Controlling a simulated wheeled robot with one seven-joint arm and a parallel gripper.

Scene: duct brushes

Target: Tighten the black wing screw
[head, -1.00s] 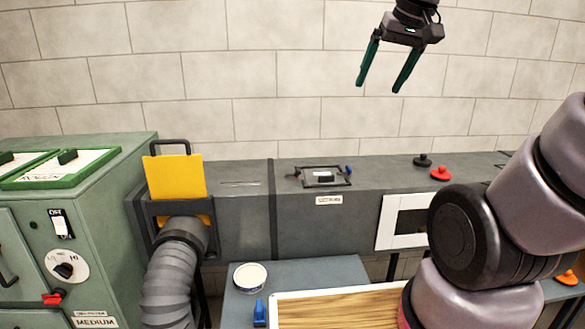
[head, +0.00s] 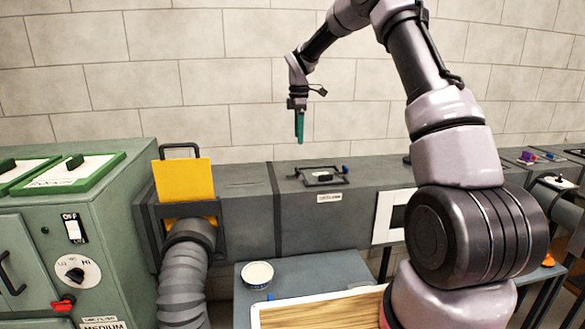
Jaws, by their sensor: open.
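My gripper (head: 299,126), with teal fingers pointing down, hangs in front of the wall above the dark grey duct (head: 242,217). Its fingers overlap edge-on here; it is open and empty. Below it on the duct top is a small framed hatch (head: 322,176).
A yellow plate (head: 182,180) stands in the duct's left end, above a grey hose (head: 183,275). The green cabinet (head: 120,215) is at left. A round white-topped tin (head: 257,274) and a wood-surfaced tray (head: 310,312) are in front. Purple (head: 526,157) parts lie far right.

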